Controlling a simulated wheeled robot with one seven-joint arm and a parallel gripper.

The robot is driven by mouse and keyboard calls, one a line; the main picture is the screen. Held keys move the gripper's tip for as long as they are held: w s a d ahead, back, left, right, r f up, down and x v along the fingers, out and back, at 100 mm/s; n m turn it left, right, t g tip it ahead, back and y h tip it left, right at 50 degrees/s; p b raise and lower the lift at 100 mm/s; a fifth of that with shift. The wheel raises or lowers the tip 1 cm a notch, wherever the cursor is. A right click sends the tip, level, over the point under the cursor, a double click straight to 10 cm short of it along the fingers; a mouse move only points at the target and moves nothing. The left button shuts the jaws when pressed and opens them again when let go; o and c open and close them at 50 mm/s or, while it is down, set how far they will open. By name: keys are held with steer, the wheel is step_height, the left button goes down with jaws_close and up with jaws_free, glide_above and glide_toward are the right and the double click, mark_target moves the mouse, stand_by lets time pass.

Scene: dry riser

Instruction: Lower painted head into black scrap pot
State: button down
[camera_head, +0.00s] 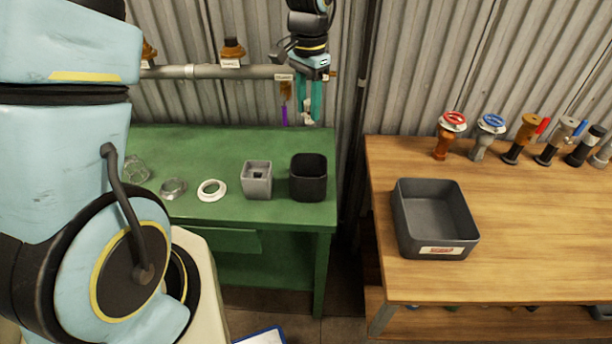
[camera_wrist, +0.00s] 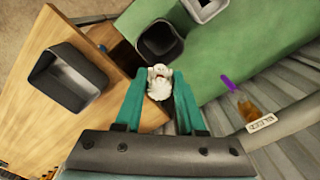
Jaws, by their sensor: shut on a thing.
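My gripper (camera_head: 309,112) is shut on a small whitish piece, the painted head (camera_wrist: 159,83), and holds it in the air above the back right of the green bench. In the head view the head (camera_head: 307,119) shows small between the teal fingertips. The black scrap pot (camera_head: 308,187) stands upright on the bench's right end, in front of and below the gripper. In the wrist view the pot (camera_wrist: 152,30) lies just beyond the fingertips (camera_wrist: 159,75), with its open mouth showing. The head is apart from the pot.
A grey square pot (camera_head: 257,187), a white ring (camera_head: 212,190) and glass pieces (camera_head: 173,188) stand left of the pot on the green bench (camera_head: 230,150). A purple-and-orange fitting (camera_head: 285,100) hangs from the wall pipe (camera_head: 195,71). A grey tray (camera_head: 403,240) sits on the wooden table.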

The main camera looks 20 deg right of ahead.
steer(key=b, duration=0.5)
glide_toward(308, 165)
steer(key=s+a+r, duration=0.1)
steer(key=s+r, duration=0.2)
steer(key=s, duration=0.1)
steer(key=shift+s+a+r, duration=0.2)
steer(key=shift+a+r, duration=0.2)
steer(key=shift+f, duration=0.1)
steer(key=shift+f+b, duration=3)
steer(key=shift+f, duration=1.6)
steer(key=shift+f+b, duration=1.55)
steer(key=shift+f, duration=0.95)
